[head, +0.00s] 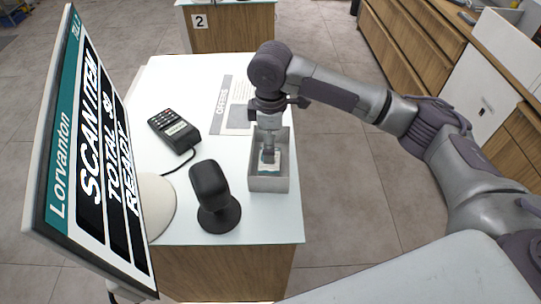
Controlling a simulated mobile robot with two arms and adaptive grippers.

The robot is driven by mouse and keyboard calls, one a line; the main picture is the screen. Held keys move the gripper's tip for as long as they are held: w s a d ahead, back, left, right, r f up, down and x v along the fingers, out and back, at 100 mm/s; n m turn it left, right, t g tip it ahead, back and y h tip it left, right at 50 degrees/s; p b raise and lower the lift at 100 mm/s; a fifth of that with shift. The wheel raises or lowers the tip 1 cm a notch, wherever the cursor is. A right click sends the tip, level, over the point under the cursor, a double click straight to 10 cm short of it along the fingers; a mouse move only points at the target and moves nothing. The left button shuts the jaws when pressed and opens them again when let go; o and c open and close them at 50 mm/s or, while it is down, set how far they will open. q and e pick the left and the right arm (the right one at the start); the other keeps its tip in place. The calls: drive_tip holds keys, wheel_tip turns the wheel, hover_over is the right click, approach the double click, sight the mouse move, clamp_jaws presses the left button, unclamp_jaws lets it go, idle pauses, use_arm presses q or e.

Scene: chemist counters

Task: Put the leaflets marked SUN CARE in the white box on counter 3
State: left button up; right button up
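A light grey open box (268,184) stands on the white counter top (180,228), near its right edge. A small stack of white and teal leaflets (265,170) lies inside it; their print is too small to read. My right gripper (268,158) points down into the box, with its fingertips at or just above the leaflets. I cannot tell whether it touches or grips them. My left gripper is not in view. No box that I can identify as the white one on counter 3 shows.
A Lorvanton screen (92,150), a black scanner (212,190) and a card terminal (174,131) stand on the counter's left. A grey OFFERS sheet (225,105) lies behind the box. A counter marked 2 (232,27) stands beyond. Floor (345,200) is clear on the right.

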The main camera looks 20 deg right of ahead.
wheel_tip(320, 180, up, 6)
drive_tip(key=shift+f+b, duration=0.1)
drive_tip(key=shift+b, duration=0.35)
